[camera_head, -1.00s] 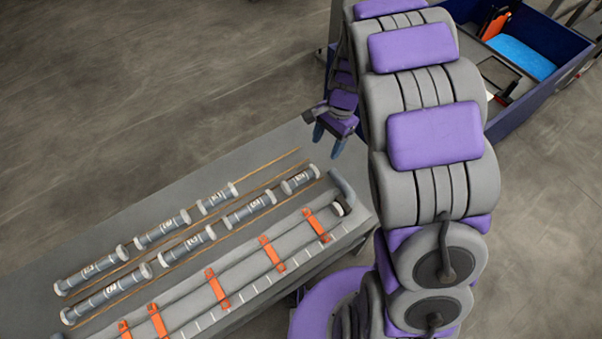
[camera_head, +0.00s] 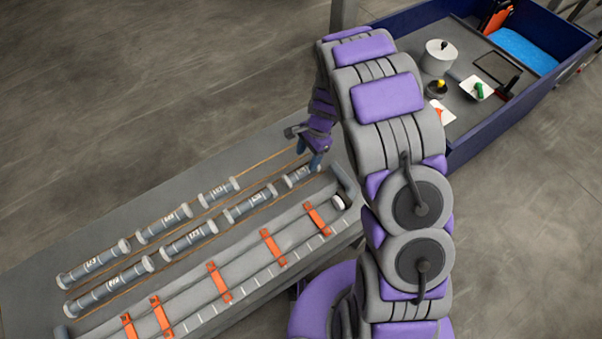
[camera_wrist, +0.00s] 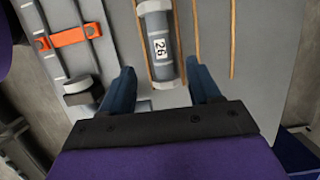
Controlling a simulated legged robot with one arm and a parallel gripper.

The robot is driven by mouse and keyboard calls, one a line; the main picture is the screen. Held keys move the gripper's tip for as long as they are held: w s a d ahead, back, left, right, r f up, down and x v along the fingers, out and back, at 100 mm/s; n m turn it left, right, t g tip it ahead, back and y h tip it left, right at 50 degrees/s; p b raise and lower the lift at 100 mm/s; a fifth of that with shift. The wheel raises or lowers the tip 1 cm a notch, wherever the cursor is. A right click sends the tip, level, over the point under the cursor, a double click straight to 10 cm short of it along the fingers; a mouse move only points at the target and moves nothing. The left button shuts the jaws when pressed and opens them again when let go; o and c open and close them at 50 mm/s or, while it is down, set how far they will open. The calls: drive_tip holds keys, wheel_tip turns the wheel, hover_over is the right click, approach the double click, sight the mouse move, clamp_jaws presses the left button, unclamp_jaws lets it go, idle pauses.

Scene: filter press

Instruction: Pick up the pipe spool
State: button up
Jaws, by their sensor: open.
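Several grey pipe spools with pale flanged ends and number labels lie in two rows on a long grey table (camera_head: 250,160). The spool (camera_head: 300,176) at the right end of the nearer row is partly hidden by my gripper (camera_head: 318,158). In the wrist view this spool (camera_wrist: 158,30) carries the label 26 and runs up the picture. My gripper (camera_wrist: 162,68) is open, with one blue finger on each side of the spool's near end. No spool is held.
Thin brown rods (camera_head: 262,160) run along the spool rows. A long grey pipe with orange straps (camera_head: 272,247) lies along the table's near edge. A dark blue bin (camera_head: 500,118) with a white canister (camera_head: 438,58) and small items stands at right.

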sight(302, 170)
drive_tip(key=b+x, duration=0.1)
drive_tip(key=x, duration=0.6)
drive_tip(key=shift+a+f, duration=0.2)
drive_tip(key=shift+f, duration=0.05)
drive_tip(key=shift+c, duration=0.2)
clamp_jaws()
drive_tip(key=shift+r, duration=0.15)
